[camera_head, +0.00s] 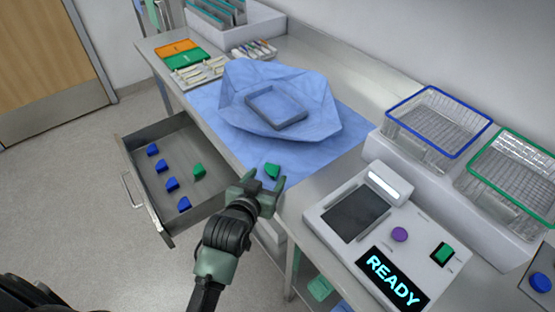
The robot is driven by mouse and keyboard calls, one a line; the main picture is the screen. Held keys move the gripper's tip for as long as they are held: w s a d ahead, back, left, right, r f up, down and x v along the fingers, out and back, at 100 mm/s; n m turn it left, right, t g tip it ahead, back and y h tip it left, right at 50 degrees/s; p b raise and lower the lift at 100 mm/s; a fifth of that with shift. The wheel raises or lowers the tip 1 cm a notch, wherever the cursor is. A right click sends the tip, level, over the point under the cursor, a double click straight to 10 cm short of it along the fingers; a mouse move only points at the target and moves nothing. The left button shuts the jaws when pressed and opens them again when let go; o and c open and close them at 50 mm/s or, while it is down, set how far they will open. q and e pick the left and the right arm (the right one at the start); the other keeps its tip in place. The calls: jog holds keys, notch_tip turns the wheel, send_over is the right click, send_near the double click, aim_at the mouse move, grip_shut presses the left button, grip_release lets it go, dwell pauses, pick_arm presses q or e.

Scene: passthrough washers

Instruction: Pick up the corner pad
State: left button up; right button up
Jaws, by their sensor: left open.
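A small green corner pad (272,171) lies on the front edge of the blue wrap sheet, on the counter. My left gripper (265,182) is open right in front of it, with its fingertips very close to the pad; I cannot tell whether they touch it. Another green pad (199,171) and several blue pads, one of them near the drawer front (184,204), lie in the open drawer (146,190). My right gripper is not in view.
The blue wrap (335,132) holds a grey-blue tray (277,108). At the right stand a device (340,190) with a READY display, a blue-rimmed wire basket (437,122) and a green-rimmed one (515,170). Orange and green cards (180,52) lie at the back left.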

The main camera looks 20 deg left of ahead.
aim_at(272, 166)
pick_arm(q)
jog(key=shift+w+f, duration=0.15)
jog(key=shift+w, duration=0.3)
jog(key=shift+w+a+p, duration=0.1)
jog(key=shift+w+p, duration=0.2)
jog(key=shift+w, duration=0.15)
jog(key=x, duration=0.3)
jog(key=shift+w+a+f+p, duration=0.25)
jog(key=shift+w+p, duration=0.05)
jog(key=shift+w+f, duration=0.15)
jog(key=shift+w, duration=0.15)
grip_shut()
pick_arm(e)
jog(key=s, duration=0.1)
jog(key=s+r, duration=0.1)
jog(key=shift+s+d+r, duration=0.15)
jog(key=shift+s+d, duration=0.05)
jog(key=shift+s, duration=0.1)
